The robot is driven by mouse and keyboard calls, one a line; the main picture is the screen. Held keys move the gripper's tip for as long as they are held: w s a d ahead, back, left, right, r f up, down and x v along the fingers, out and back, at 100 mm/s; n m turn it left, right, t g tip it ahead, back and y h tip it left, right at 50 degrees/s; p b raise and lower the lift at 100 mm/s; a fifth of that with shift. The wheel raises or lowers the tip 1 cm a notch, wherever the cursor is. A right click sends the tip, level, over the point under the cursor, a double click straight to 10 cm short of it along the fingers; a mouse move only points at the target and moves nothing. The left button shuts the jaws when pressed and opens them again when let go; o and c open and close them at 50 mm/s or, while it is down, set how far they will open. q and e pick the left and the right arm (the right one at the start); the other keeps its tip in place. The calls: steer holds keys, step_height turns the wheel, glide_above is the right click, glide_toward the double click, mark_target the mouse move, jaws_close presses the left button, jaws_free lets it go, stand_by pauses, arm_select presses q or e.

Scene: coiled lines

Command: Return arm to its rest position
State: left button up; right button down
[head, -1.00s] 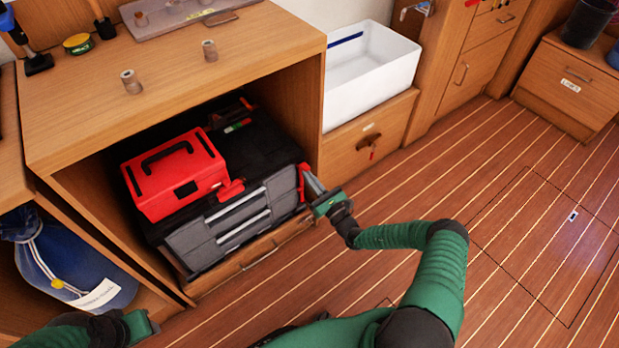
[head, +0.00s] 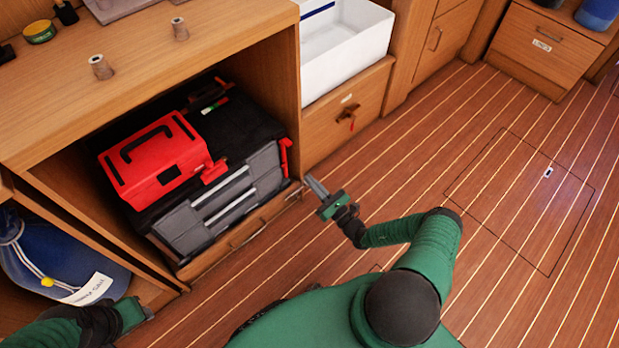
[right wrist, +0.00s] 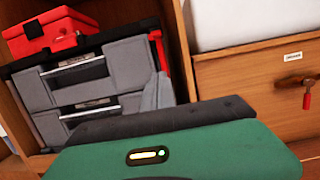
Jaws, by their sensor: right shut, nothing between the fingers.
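My right gripper (head: 317,188) is shut and empty. In the head view it hangs in front of the cabinet's right edge, over the wooden floor and apart from the toolbox. The right wrist view shows its green body and grey fingers (right wrist: 158,92), with the toolbox behind. My left gripper (head: 140,312) is at the lower left of the head view, near the blue bag; its fingertips are not clear. The black and grey toolbox (head: 225,205), with a red case (head: 155,160) on top, stands in the open cabinet (head: 285,90).
A white basin (head: 345,60) sits above a wooden drawer (head: 335,120) with a key-like handle. A blue bag (head: 60,255) lies in the lower left compartment. Small spools (head: 101,67) stand on the cabinet top. The striped floor (head: 480,190) to the right is clear.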

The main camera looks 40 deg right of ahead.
steer(key=s+a+r+n+g+y, duration=0.1)
steer(key=a+r+n+g+y, duration=0.1)
steer(key=a+n+g+y, duration=0.5)
steer(key=s+a+r+n+g+y, duration=0.25)
steer(key=a+n+g+y, duration=0.25)
steer(key=a+n, duration=0.3)
steer(key=s+a+r+n+g+h, duration=0.3)
steer(key=s+a+n+g+h, duration=0.15)
steer(key=s+n+g, duration=0.5)
step_height(320, 180, up, 48)
steer(key=s+d+n+t+h+p, duration=0.1)
steer(key=n+h+p, duration=0.8)
steer(key=p, duration=2.4)
steer(key=shift+s+d+f+n+t+p, duration=0.2)
steer(key=shift+d+n+t+p, duration=0.15)
steer(key=shift+d+n+t, duration=0.6)
